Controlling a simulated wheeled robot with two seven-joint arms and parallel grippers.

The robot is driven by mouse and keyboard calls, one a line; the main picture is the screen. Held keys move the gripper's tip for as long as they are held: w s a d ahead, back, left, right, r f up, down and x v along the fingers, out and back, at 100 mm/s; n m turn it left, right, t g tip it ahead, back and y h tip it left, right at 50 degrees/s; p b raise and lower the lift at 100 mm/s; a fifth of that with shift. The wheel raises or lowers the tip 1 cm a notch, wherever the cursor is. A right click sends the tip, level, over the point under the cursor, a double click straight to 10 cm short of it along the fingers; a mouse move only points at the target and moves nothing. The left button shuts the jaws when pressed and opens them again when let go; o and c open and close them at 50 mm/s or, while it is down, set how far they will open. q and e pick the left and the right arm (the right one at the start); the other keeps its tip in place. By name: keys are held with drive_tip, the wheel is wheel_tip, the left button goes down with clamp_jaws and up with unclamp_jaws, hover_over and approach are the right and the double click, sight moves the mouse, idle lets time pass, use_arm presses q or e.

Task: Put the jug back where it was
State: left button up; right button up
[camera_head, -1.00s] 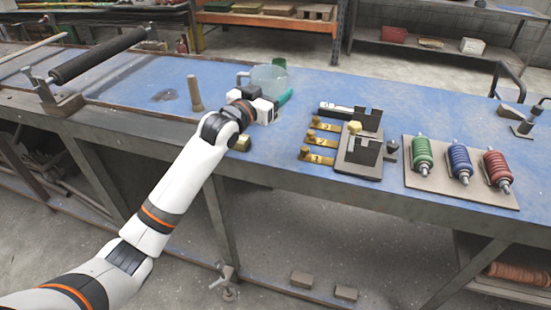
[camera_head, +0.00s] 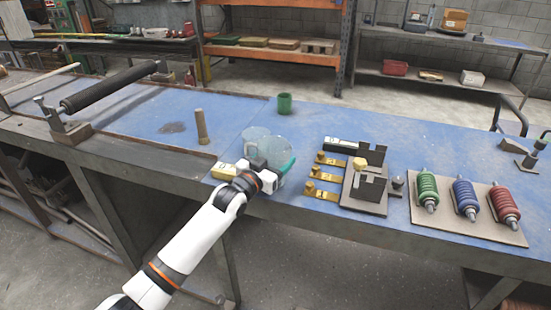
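The jug (camera_head: 279,149) is clear and pale, near the front edge of the blue bench, left of the brass-tagged pieces. A teal strip (camera_head: 288,164) shows at its right side; I cannot tell whether it is the jug's handle. A clear rounded shape (camera_head: 256,135) adjoins it on the left. My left gripper (camera_head: 262,170) is at the jug's near side and appears shut on it, though the fingertips are partly hidden. I cannot tell whether the jug's base touches the bench. My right gripper is not in view.
A green cup (camera_head: 284,103) stands behind the jug. A wooden peg (camera_head: 202,126) stands left. A small pale yellow block (camera_head: 223,171) lies beside my arm. Brass tags (camera_head: 322,190), a dark fixture (camera_head: 365,188) and coloured spools (camera_head: 465,194) sit right.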

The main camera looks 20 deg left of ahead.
use_arm(q)
drive_tip(key=shift+f, duration=0.2)
drive_tip(key=shift+f, duration=0.15)
drive_tip(key=o, duration=1.2)
